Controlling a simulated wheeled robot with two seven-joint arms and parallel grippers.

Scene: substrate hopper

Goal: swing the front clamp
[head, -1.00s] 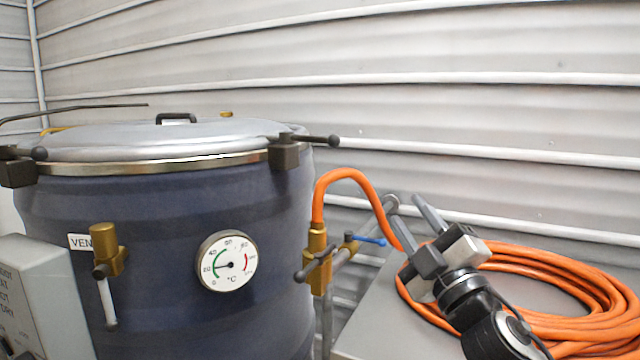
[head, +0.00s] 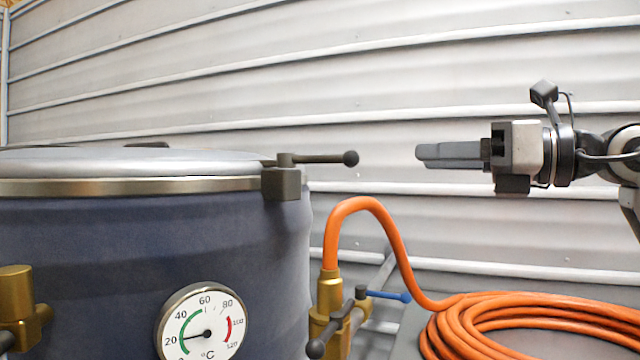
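A dark clamp (head: 281,183) sits on the rim of the blue vessel, below the silver lid (head: 130,162). Its handle (head: 325,158) points right, roughly level, and ends in a black ball knob. I cannot tell whether this is the clamp called front; no other clamp shows now. My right gripper (head: 420,156) is level, with its fingers pointing left at the knob's height. In the picture a gap separates the fingertips from the knob. The fingers overlap side-on, so their opening is hidden. My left gripper is out of view.
The blue vessel (head: 100,250) carries a dial thermometer (head: 201,325) and a brass valve (head: 15,308) at left. An orange hose (head: 372,205) rises from a brass fitting (head: 328,298) and coils at lower right. Ribbed wall panels (head: 420,60) stand behind.

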